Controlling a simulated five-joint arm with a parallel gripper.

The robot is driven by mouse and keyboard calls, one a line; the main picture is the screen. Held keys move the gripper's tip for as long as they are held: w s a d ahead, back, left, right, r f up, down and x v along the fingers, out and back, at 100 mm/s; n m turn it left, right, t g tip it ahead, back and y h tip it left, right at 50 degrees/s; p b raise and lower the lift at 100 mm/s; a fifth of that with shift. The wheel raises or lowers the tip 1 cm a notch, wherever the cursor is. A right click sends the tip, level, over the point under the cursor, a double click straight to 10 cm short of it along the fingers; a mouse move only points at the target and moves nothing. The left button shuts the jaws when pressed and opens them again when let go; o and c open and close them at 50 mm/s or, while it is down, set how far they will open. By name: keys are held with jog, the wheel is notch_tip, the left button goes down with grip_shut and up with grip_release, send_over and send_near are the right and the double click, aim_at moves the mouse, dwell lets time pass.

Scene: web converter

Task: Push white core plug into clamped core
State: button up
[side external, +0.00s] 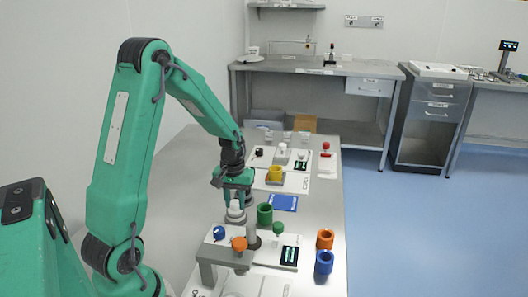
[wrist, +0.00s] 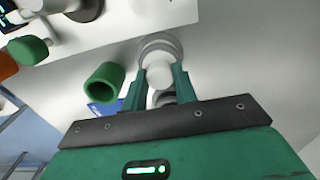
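The white core plug (side external: 236,206) is upright between the fingers of my gripper (side external: 236,197), left of the green hollow core. In the wrist view the plug's pale rounded top (wrist: 159,75) sits between my green fingertips (wrist: 161,83), which appear to touch it on both sides. A grey-white ring (wrist: 160,42) shows just beyond the plug; it also shows beneath it in the side view (side external: 236,217). I cannot tell whether this ring is part of the plug or a separate core. A grey clamp-like fixture (side external: 208,253) stands nearer the camera.
A green hollow core (side external: 265,214) stands close to my gripper. Orange (side external: 325,239) and blue (side external: 323,262) cores stand at the right edge. A blue pad (side external: 284,203) lies behind.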

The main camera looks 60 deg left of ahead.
grip_shut()
jog(key=shift+r, duration=0.2)
jog(key=shift+r, duration=2.3)
jog(key=shift+r, duration=2)
jog(key=shift+w, duration=0.1)
jog(key=w+a+r, duration=0.1)
jog(key=w+a, duration=0.4)
jog(key=w, duration=0.6)
jog(key=w+a+r, duration=0.2)
jog(key=w+a, duration=0.3)
jog(key=w, duration=0.5)
jog(key=shift+w+r, duration=0.2)
jog(key=shift+w, duration=0.15)
